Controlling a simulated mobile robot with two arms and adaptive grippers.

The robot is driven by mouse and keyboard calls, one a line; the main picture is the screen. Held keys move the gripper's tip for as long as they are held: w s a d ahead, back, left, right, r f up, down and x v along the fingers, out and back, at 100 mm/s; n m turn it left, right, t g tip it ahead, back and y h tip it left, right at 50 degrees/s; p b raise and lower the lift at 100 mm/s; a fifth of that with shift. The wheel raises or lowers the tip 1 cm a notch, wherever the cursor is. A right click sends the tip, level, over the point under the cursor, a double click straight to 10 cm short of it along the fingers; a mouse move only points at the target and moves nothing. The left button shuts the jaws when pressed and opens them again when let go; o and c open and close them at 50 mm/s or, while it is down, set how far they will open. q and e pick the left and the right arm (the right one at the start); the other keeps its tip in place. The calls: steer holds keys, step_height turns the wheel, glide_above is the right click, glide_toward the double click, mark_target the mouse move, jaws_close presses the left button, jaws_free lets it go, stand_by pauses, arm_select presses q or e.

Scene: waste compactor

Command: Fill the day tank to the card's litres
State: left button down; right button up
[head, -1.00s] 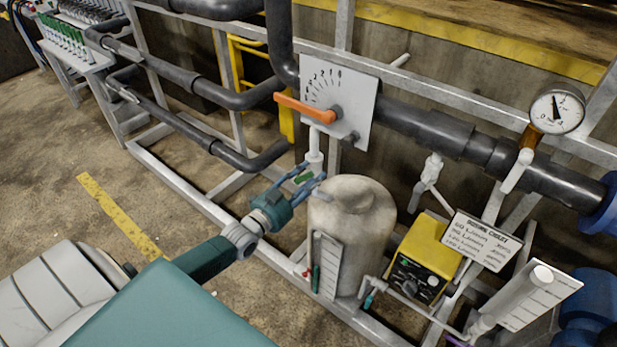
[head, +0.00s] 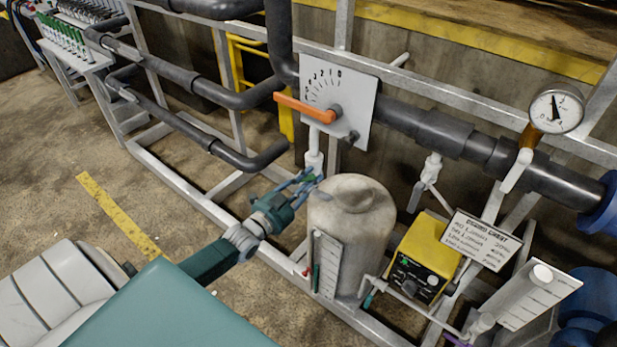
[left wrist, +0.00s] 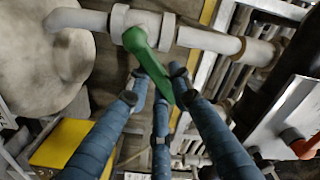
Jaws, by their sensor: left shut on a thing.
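The pale day tank (head: 362,225) stands on the frame, with a scaled level strip (head: 327,268) on its front. A white pipe (head: 314,150) comes down behind its left side. My left gripper (head: 306,182) is at this pipe, beside the tank's top. In the left wrist view its blue fingers are closed around a green valve lever (left wrist: 148,62), which sits on a white valve body (left wrist: 145,24) in the pipe to the tank. In the head view the lever is hidden by the fingers. A white card (head: 481,240) with printed lines hangs right of the tank; its small text is hard to read.
An orange lever (head: 303,107) sits on a dial plate (head: 350,95) above the tank. A yellow pump box (head: 425,258) stands right of the tank. A round gauge (head: 557,110) is on the dark pipe. Open floor lies to the left.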

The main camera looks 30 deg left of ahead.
arm_select(q)
steer(key=shift+d+f+m+b, duration=0.2)
steer(key=shift+f+m+b, duration=0.4)
steer(key=shift+m, duration=0.8)
steer(key=shift+d+f+m+b, duration=0.15)
steer(key=shift+f+m+b, duration=0.45)
steer(key=shift+m, duration=0.8)
steer(key=shift+d+f+m+b, duration=0.3)
steer(key=shift+f+m, duration=0.5)
steer(key=shift+m, duration=0.6)
steer(key=shift+a, duration=0.15)
steer(key=c, duration=1.5)
jaws_free()
steer(key=shift+s, duration=0.15)
steer(key=s, duration=0.8)
steer(key=s+a, duration=0.1)
steer(key=s, duration=0.2)
steer(key=shift+s, duration=0.4)
